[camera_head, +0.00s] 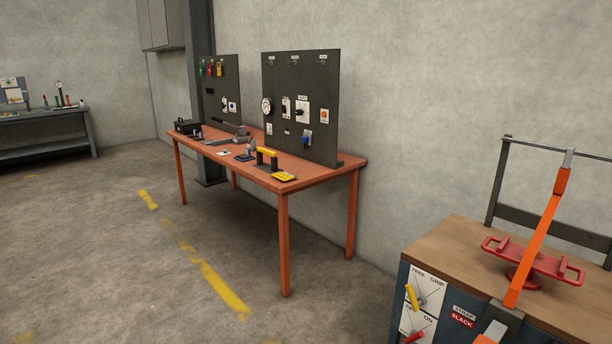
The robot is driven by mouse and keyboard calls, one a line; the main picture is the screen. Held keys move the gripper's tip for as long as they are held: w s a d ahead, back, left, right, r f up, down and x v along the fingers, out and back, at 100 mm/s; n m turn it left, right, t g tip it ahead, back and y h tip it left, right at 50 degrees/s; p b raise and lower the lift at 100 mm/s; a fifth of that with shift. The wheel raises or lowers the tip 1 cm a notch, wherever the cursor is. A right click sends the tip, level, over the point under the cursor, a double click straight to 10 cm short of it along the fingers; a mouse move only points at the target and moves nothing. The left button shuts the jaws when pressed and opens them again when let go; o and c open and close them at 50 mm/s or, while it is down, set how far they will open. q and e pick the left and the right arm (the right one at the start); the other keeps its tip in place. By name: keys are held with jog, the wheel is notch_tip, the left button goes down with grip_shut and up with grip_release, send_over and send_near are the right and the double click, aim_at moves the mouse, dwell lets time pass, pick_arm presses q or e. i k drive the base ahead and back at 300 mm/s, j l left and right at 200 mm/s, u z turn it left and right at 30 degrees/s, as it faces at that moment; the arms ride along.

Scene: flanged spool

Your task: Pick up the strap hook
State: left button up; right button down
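An orange strap (538,236) runs at a slant over the wooden-topped bench at the right. Its upper end has a grey metal end piece (568,158) at the dark metal rail; I cannot tell whether it is hooked on. A second grey metal piece (495,331) with orange below it shows at the bottom edge, partly cut off. I cannot tell which of these is the strap hook. Behind the strap stands a red two-handled spool-like part (527,262), partly covered by it. Neither of my grippers is in view.
The bench (456,232) has a front panel with a yellow lever (411,296), a red lever (413,337) and a "STRAP SLACK" label (463,316). An orange table (317,176) with tools and a dark upright board (300,80) stands further back. Floor at the left is clear.

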aim_at(564, 171)
jog(key=z, duration=1.35)
jog(key=i+j, duration=0.3)
jog(key=i+j+z, duration=0.4)
jog(key=i+j, duration=0.15)
